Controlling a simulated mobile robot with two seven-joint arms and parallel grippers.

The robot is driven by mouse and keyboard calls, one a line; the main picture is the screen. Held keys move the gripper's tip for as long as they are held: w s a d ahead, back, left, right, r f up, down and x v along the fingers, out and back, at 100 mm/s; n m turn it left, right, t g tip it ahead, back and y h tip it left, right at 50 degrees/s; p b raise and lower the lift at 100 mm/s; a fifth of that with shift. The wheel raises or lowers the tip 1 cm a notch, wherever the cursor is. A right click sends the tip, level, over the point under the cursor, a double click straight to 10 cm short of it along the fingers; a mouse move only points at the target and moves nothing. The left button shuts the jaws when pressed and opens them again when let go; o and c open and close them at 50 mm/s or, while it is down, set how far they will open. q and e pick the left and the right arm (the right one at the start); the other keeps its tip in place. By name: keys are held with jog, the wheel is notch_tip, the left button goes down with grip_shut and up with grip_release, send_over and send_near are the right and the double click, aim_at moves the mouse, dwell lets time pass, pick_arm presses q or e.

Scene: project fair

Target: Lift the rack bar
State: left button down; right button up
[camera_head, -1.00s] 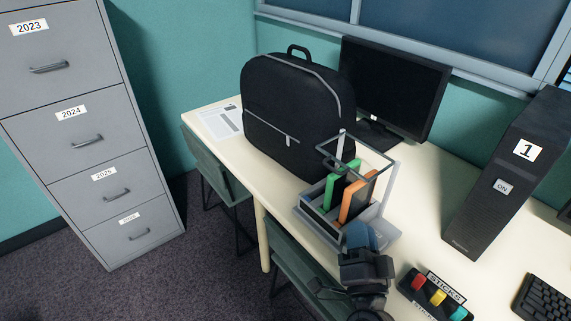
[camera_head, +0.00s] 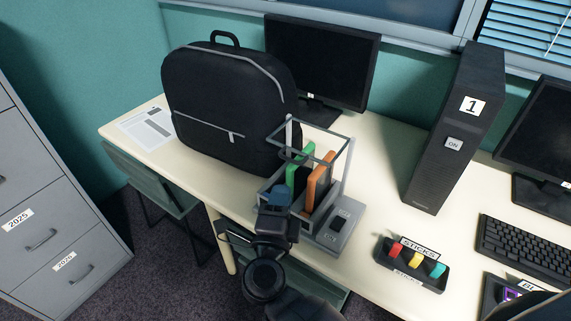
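The rack (camera_head: 341,224) stands on the cream desk, a grey base with upright posts. Its rack bar (camera_head: 322,129) is a thin grey rectangular frame, level across the top of the posts. A green slab (camera_head: 300,168) and an orange slab (camera_head: 319,183) stand upright in the rack below the bar. My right gripper (camera_head: 276,193) is at the rack's front left, lower in the picture than the bar and apart from it. It overlaps the rack's near left corner in view. Its fingers are seen from behind, so their opening is unclear. My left gripper is out of view.
A black backpack (camera_head: 225,105) stands close behind and left of the rack. A monitor (camera_head: 325,65) is behind it. A black tower marked 1 (camera_head: 455,130) and a sticks tray (camera_head: 412,264) are to the right. Bare desk lies between rack and tower.

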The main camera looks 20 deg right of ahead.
aim_at(289, 166)
jog(key=x, duration=0.8)
jog(key=shift+w+d, duration=0.15)
jog(key=shift+w, duration=0.1)
grip_shut()
